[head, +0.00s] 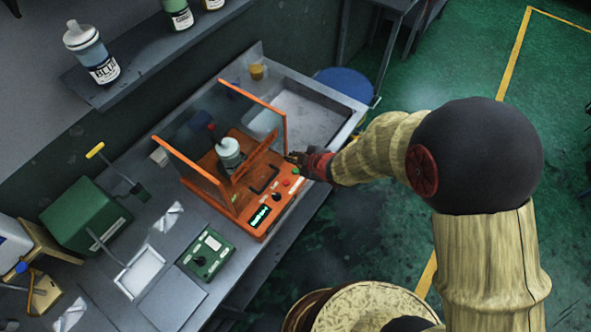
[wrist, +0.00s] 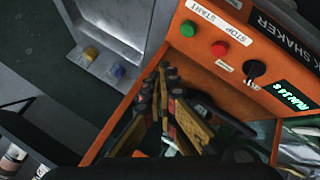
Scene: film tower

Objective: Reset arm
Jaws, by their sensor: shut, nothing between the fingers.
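My gripper (head: 297,158) is at the right side of an orange shaker (head: 252,222), close to the end of its control panel. I cannot tell whether it touches the machine. The red STOP button (wrist: 219,48), a black knob (wrist: 255,69) and a lit display (wrist: 295,101) are on the same panel. My arm reaches in from the right in the head view.
A white-lidded bottle (head: 229,150) stands in the shaker between clear panels. A sink (head: 305,118) lies behind my gripper. A green control box (head: 206,253) and trays are on the bench to the left. Bottles stand on a shelf (head: 130,75). The green floor at right is mostly open.

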